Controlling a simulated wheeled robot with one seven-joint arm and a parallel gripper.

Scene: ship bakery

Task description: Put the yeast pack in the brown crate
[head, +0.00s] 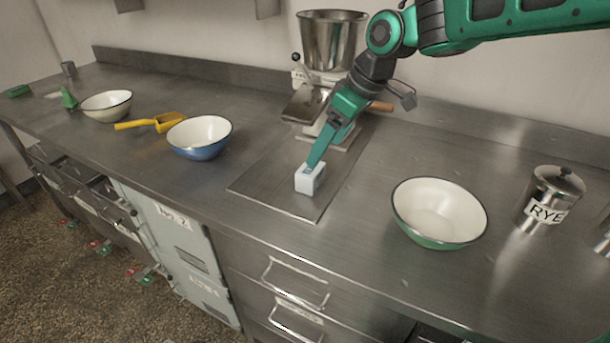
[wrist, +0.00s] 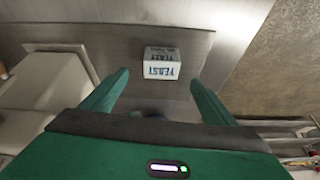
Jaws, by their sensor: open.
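The yeast pack (head: 308,180) is a small white block on a thin metal sheet (head: 262,187) on the counter. In the wrist view the yeast pack (wrist: 162,55) shows blue "YEAST" lettering, upside down in the picture. My gripper (head: 316,160) is open and points down at the pack; one finger overlaps the pack's top edge in the head view. In the wrist view my gripper (wrist: 160,78) has its fingers apart, with the pack between their lines, just past the tips. I cannot tell if they touch it. No brown crate is visible in either view.
A scale-like machine with a steel bowl (head: 330,40) stands behind my gripper. A green bowl (head: 440,212) and a RYE canister (head: 548,200) are at right. A blue bowl (head: 200,138), yellow scoop (head: 150,123) and cream bowl (head: 106,105) are at left. Drawers lie below the front edge.

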